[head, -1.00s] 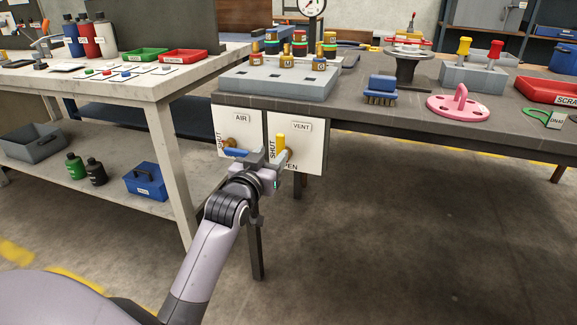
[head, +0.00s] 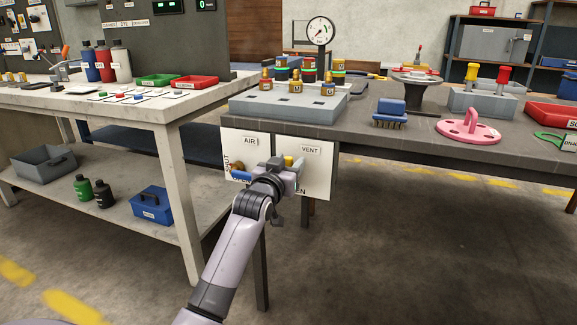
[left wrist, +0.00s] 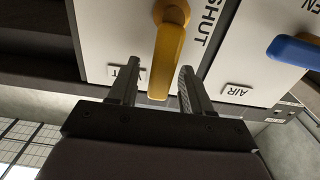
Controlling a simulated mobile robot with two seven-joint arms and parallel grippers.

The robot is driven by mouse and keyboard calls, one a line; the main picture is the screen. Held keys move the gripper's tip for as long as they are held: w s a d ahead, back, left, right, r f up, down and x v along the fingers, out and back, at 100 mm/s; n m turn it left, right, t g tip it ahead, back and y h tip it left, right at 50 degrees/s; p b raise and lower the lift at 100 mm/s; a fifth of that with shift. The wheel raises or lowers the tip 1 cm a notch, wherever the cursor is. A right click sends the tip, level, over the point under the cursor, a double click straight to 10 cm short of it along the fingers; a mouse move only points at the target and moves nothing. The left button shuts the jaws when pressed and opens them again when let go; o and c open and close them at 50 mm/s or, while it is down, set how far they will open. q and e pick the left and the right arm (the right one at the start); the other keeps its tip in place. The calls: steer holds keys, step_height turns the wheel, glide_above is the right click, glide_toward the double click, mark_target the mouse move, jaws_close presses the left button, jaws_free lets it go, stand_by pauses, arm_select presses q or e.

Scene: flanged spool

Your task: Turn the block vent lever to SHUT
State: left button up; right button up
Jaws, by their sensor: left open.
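The yellow vent lever (left wrist: 170,50) is on a white panel (head: 318,178) below the bench top. It stands upright beside the word SHUT, pointing toward the VENT label. In the head view only a bit of the lever (head: 288,160) shows behind my gripper. My left gripper (left wrist: 152,80) is open, with one finger on each side of the lever's free end; gaps show on both sides. In the head view the left gripper (head: 281,166) is in front of the panel and covers part of it. My right gripper is not in view.
A blue lever (head: 240,175) sits on the AIR panel just left, close to my gripper. The bench above holds a grey fixture block (head: 285,106), a blue brush (head: 390,113) and a pink flanged part (head: 468,132). The floor right of the panels is clear.

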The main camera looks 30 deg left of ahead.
arm_select(q)
jaws_close()
steer(key=shift+d, duration=0.1)
